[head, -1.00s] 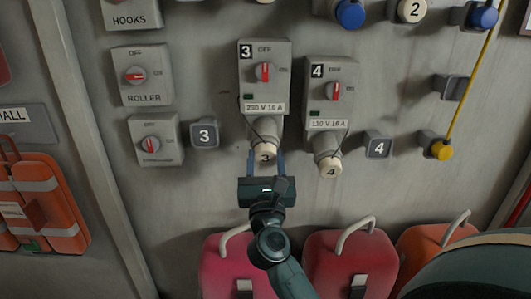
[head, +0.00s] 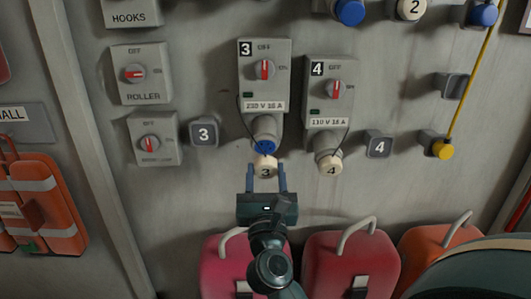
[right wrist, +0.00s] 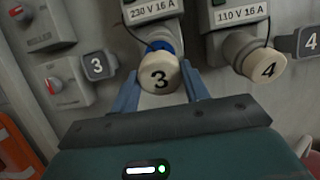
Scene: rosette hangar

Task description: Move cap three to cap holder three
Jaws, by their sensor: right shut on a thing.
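Cap three (head: 265,170) is a cream cap marked 3, just below the blue-faced socket (head: 264,147) of switch box 3 (head: 264,85). The cap is off the socket face, and a thin dark cord runs beside the box. My right gripper (head: 267,179) is shut on the cap from below. In the right wrist view, cap three (right wrist: 160,77) sits between the blue fingers (right wrist: 160,92). Cap holder three (head: 204,133) is a grey square block marked 3, left of the socket; it also shows in the right wrist view (right wrist: 98,67). My left gripper is not in view.
Switch box 4 (head: 331,85) with cap four (head: 329,166) on its socket is close on the right. Cap holder four (head: 378,145) is further right. The bystander switch box (head: 152,140) is left of holder three. Red cases (head: 350,262) stand below.

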